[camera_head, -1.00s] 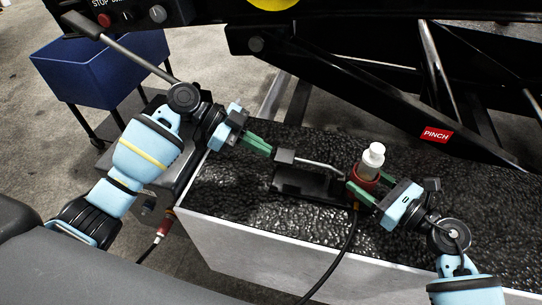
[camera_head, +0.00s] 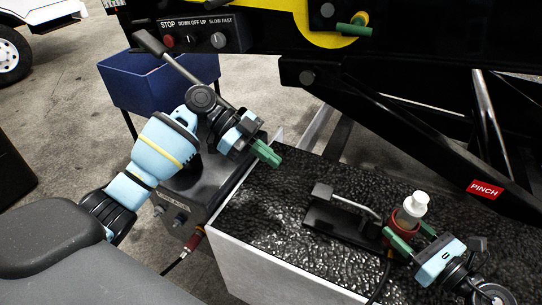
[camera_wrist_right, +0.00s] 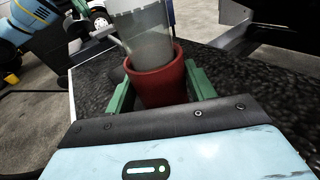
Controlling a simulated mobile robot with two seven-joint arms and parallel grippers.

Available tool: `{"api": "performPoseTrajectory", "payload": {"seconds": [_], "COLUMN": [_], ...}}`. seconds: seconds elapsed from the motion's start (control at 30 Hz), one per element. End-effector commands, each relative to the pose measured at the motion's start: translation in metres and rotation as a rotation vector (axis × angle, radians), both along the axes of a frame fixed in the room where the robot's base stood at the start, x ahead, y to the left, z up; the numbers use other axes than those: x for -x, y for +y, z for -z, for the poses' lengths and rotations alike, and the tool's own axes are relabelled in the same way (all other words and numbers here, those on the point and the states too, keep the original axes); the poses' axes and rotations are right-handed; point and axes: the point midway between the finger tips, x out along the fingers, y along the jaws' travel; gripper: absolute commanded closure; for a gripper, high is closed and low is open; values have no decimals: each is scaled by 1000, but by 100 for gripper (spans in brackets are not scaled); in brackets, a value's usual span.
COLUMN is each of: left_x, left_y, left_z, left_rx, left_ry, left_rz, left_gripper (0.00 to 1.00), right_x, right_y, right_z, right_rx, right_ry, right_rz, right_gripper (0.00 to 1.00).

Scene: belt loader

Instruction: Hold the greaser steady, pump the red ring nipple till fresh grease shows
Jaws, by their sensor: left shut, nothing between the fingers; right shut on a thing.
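The greaser stands on the black textured top (camera_head: 265,215): a black base (camera_head: 335,222), a bent metal lever with a black pad (camera_head: 322,191), and a red cup (camera_head: 403,222) holding a white-capped bottle (camera_head: 415,203). My right gripper (camera_head: 398,242) is shut on the red cup, one green finger on each side; the right wrist view shows the cup (camera_wrist_right: 160,82) and the clear bottle (camera_wrist_right: 145,35) upright between the fingers. My left gripper (camera_head: 268,155) is shut and empty, up and left of the lever pad, apart from it. I cannot make out a red ring nipple.
Black loader beams with a red PINCH label (camera_head: 485,189) rise behind the top. A yellow plate (camera_head: 320,18) with a green-and-yellow fitting (camera_head: 354,26) is above. A control panel (camera_head: 200,33), a blue bin (camera_head: 150,85) and a long black-gripped handle (camera_head: 149,42) are at left.

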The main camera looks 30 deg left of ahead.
Motion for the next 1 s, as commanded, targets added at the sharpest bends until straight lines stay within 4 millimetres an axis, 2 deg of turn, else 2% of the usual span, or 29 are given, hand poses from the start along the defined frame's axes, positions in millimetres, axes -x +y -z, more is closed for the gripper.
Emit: {"api": "performPoseTrajectory", "payload": {"seconds": [0.17,0.2,0.37,0.73,0.87,1.0], "left_x": [0,0,0,0,0,0], "left_y": [0,0,0,0,0,0], "left_z": [0,0,0,0,0,0], "left_rx": [0,0,0,0,0,0], "left_ry": [0,0,0,0,0,0], "left_rz": [0,0,0,0,0,0], "left_gripper": [100,100,100,100,100,100], "right_x": [0,0,0,3,12,28], "right_y": [0,0,0,-5,-19,-42], "right_z": [0,0,0,0,-1,-3], "right_rx": [0,0,0,1,3,5], "right_ry": [0,0,0,0,1,2], "right_rz": [0,0,0,1,2,2], "right_gripper": [60,40,20,20,20,20]}}
